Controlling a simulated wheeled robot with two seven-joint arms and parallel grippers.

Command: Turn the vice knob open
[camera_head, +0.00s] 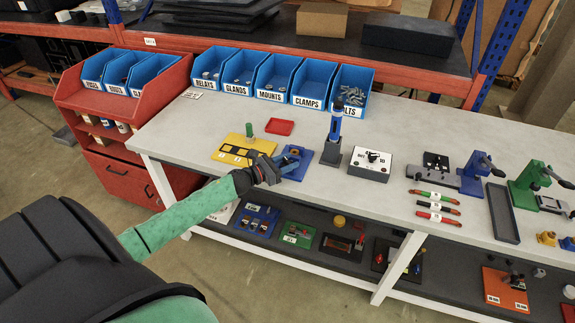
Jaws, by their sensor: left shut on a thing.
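The blue vice (297,163) sits near the front edge of the white table, with a small orange-brown part on top. My left gripper (274,168), on its green and black arm, is at the vice's left side. It is shut on the vice knob, which the dark fingers mostly hide. How far the knob is turned cannot be seen. My right gripper is not in view.
A yellow board (231,151) with a green peg is just left of the vice. Blue labelled bins (278,75) line the back. A lower shelf (340,225) holds several boards.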

